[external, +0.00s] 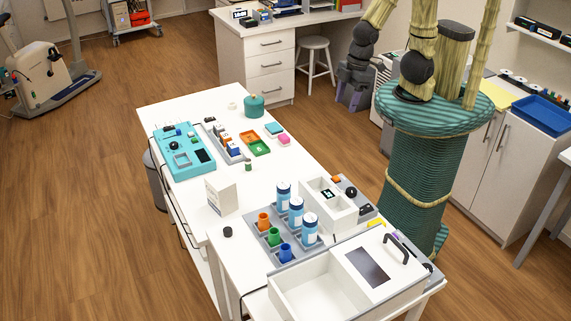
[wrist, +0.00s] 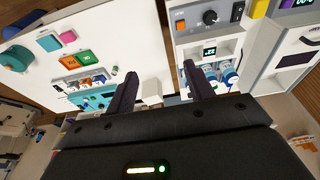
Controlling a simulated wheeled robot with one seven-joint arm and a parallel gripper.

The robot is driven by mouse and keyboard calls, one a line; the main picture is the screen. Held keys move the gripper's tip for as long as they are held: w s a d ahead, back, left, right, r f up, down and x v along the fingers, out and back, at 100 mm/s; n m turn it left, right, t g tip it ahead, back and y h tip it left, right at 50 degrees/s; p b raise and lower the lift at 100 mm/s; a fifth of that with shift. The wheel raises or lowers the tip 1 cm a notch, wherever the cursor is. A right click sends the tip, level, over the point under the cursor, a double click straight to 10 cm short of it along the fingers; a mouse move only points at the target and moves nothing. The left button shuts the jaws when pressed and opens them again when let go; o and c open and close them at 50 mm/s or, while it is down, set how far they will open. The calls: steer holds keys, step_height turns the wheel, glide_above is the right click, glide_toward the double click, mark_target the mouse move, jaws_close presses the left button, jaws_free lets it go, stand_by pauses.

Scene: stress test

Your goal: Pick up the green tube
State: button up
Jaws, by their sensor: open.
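The green tube (external: 274,236) stands upright in the grey rack (external: 292,252), between an orange tube (external: 263,221) and a blue tube (external: 285,252). Several blue-and-white bottles stand in the same rack, just right of the tubes. My gripper (external: 351,99) is raised at the back, beyond the white table and far from the green tube. In the wrist view my gripper (wrist: 160,86) has its two dark fingers wide apart with nothing held between them. The bottles (wrist: 214,76) show past the right finger there; I cannot make out the green tube.
A white open-topped box with a handled panel (external: 320,290) stands at the table's near end. A teal panel (external: 184,152) and coloured trays lie farther back.

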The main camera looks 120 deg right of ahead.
steer(key=w+a+f+n+g+y+b, duration=0.1)
steer(key=w+a+f+n+y+b, duration=0.3)
steer(key=w, duration=0.9)
steer(key=w+a+f+n+g+y+b, duration=0.1)
steer(key=w+f+n+g+y+b, duration=0.3)
steer(key=w+f+b, duration=0.7)
steer(key=w+d+n+t+y+b, duration=0.2)
steer(key=w+d+n+y+b, duration=0.2)
steer(key=w+n, duration=0.6)
steer(key=shift+w+d+f+y, duration=0.15)
steer(key=shift+w+d+y, duration=0.4)
steer(key=shift+w+y, duration=0.25)
steer(key=shift+a, duration=0.1)
steer(key=p+x, duration=0.1)
steer(key=x, duration=1)
steer(key=shift+w+a+f+p, duration=0.1)
steer(key=shift+a+f+p, duration=0.1)
steer(key=shift+p, duration=0.2)
steer(key=shift+a+f, duration=0.15)
steer(key=shift+a, duration=0.1)
